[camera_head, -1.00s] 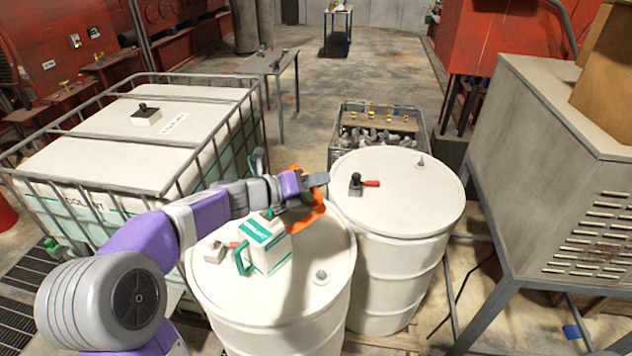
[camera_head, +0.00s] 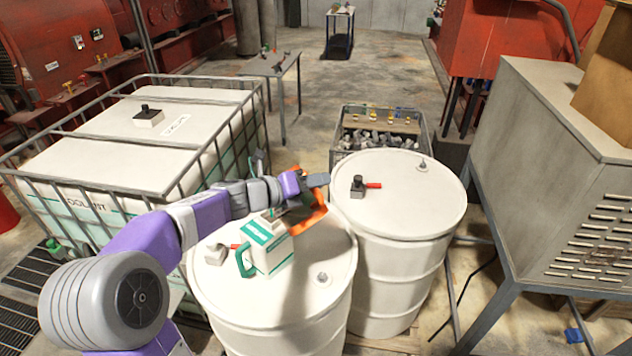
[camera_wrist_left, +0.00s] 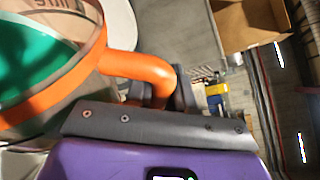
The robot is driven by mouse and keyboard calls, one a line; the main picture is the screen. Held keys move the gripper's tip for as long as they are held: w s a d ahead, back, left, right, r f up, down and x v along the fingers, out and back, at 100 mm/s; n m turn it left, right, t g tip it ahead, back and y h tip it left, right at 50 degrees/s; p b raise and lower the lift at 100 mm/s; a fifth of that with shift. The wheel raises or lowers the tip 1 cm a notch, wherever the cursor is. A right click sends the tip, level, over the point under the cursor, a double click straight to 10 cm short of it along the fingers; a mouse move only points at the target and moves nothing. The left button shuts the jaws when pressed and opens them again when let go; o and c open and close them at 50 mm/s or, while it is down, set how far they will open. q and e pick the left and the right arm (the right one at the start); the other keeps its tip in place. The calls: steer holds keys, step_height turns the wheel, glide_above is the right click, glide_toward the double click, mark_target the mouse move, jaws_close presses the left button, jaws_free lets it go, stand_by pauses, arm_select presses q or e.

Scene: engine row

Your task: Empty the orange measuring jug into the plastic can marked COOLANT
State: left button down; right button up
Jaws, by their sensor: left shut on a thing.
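The plastic can (camera_head: 266,246), white with green bands and a green handle, stands upright on the near white drum. My left gripper (camera_head: 312,183) is shut on the orange measuring jug (camera_head: 318,219), just behind and right of the can's top. In the left wrist view the jug's orange rim (camera_wrist_left: 62,98) and handle (camera_wrist_left: 140,66) show, with green and white seen past the rim. I cannot tell whether liquid is flowing. My right gripper is not in view.
The near drum's lid (camera_head: 316,306) carries a small pale block (camera_head: 215,254) and a bung. A second white drum (camera_head: 405,205) stands right, holding a dark fitting with a red lever (camera_head: 361,186). A caged tank (camera_head: 75,150) is left, a grey cabinet (camera_head: 560,170) right.

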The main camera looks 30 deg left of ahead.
arm_select(q)
steer(key=shift+w+a+r+n+h, duration=0.15)
steer(key=shift+a+n+h, duration=0.1)
steer(key=shift+a+n, duration=0.3)
steer(key=shift+w+a+r+n+h, duration=0.15)
steer(key=shift+a+n+h, duration=0.1)
steer(key=shift+a+n, duration=0.25)
stand_by(1.8)
steer(key=shift+a+f+n+h, duration=0.1)
steer(key=shift+a+n+h, duration=0.2)
steer(key=shift+a+n, duration=0.35)
stand_by(1.0)
steer(key=shift+w+a+f+n+t+h, duration=0.1)
steer(key=shift+w+a+f+n+t, duration=0.1)
steer(key=shift+a+n, duration=0.25)
steer(key=shift+w+a+f+n+t+h, duration=0.15)
steer(key=shift+a+n, duration=0.15)
steer(key=shift+a, duration=0.3)
steer(key=shift+w+a+f+n+t+h, duration=0.1)
steer(key=shift+a+f+n+t, duration=0.1)
steer(key=shift+a+n, duration=0.25)
stand_by(2.0)
